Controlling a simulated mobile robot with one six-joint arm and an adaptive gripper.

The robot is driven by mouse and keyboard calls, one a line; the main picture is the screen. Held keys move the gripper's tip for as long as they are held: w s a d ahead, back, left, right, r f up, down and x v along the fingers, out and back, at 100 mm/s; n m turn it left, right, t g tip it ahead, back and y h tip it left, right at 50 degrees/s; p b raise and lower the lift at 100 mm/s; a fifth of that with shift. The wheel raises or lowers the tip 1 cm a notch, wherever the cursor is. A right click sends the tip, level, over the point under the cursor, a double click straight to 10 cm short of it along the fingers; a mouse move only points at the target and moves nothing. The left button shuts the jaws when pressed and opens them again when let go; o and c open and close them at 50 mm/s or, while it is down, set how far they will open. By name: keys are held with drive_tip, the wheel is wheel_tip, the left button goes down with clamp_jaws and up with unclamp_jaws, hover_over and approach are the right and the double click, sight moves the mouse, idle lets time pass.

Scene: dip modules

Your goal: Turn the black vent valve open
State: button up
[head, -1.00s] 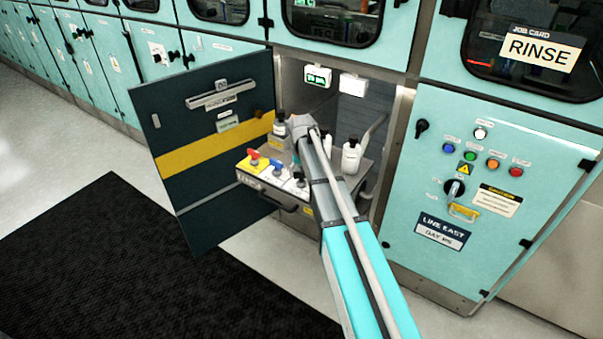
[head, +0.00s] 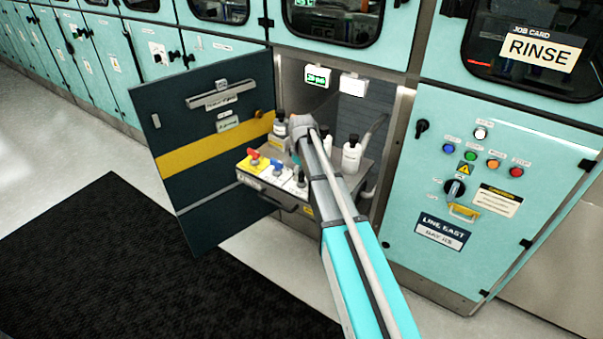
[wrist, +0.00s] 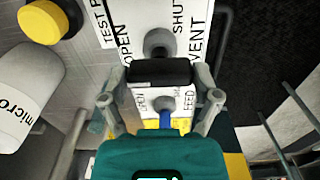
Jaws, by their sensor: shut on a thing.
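The black vent valve handle (wrist: 162,72) lies crosswise in the wrist view, below a round grey hub on a white plate marked OPEN, SHUT and VENT. My gripper (wrist: 160,84) has its two grey fingers at the handle's left and right ends, shut on it. In the head view the black valve (head: 301,180) is the nearest right of three valves on the pull-out tray (head: 262,189). My arm hides most of the gripper there.
The blue feed valve (head: 277,168) and red valve (head: 254,159) stand close to the left. White bottles (head: 351,156) stand behind on the tray. A yellow button (wrist: 42,20) is near in the wrist view. The dark open door (head: 205,150) bounds the left side.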

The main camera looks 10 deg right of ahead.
drive_tip(key=shift+s, duration=0.1)
idle(0.4)
drive_tip(key=o, duration=1)
drive_tip(key=shift+c, duration=0.2)
